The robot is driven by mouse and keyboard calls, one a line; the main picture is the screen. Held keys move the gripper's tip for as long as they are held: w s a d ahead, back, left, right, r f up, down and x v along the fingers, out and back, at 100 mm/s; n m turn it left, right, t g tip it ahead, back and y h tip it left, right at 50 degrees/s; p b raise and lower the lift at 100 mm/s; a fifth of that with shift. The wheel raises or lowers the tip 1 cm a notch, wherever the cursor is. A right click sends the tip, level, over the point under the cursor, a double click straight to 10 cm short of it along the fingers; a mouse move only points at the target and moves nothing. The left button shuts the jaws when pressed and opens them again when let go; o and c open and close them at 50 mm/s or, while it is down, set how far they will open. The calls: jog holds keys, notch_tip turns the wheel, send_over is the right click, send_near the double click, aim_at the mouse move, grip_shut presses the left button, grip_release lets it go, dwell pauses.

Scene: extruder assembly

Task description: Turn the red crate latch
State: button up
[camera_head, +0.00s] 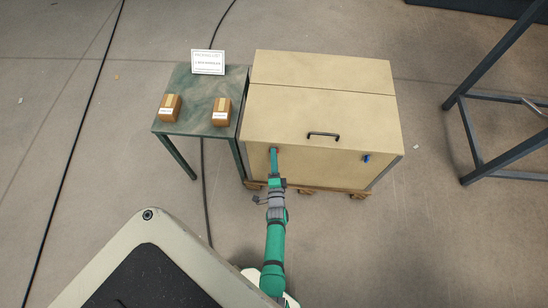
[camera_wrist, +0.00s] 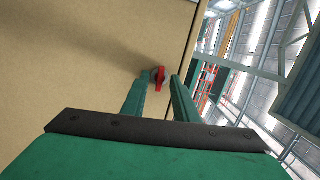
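The crate (camera_head: 320,115) is a large tan box with a black handle on its lid and a front face turned toward me. The red latch (camera_wrist: 159,77) is a small red knob on the crate's face, near its edge in the wrist view. My gripper (camera_wrist: 160,76) is open, with one finger on each side of the latch. I cannot tell whether either finger touches it.
A blue latch (camera_head: 366,158) is on the crate's front at the right. A green table (camera_head: 190,90) at the left bears two small brown boxes and a white sign (camera_head: 208,62). A dark metal frame (camera_head: 500,100) stands at the right. Cables cross the floor at the left.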

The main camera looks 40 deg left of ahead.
jog(key=v, duration=0.6)
jog(key=shift+s+a, duration=0.25)
jog(key=shift+a, duration=0.1)
dwell(0.4)
jog(key=v, duration=1)
jog(key=shift+s+d, duration=0.25)
jog(key=shift+s, duration=0.05)
jog(key=shift+f, duration=0.1)
jog(key=s+d+r+n+t+h, duration=0.1)
jog(key=s+d+r+n+h, duration=0.2)
jog(key=d+r, duration=0.4)
jog(key=s+d+r+n+t+h, duration=0.1)
jog(key=s+d+r+n+h, duration=0.25)
jog(key=d, duration=0.55)
jog(key=s+d+r+n+h, duration=0.1)
jog(key=s+r, duration=0.3)
jog(key=r, duration=0.5)
jog(key=s+d+r+n+h, duration=0.1)
jog(key=s+d+r+h, duration=0.3)
jog(key=r, duration=0.5)
jog(key=shift+s+d+r, duration=0.2)
jog(key=shift+s+r, duration=0.2)
jog(key=shift+s, duration=0.1)
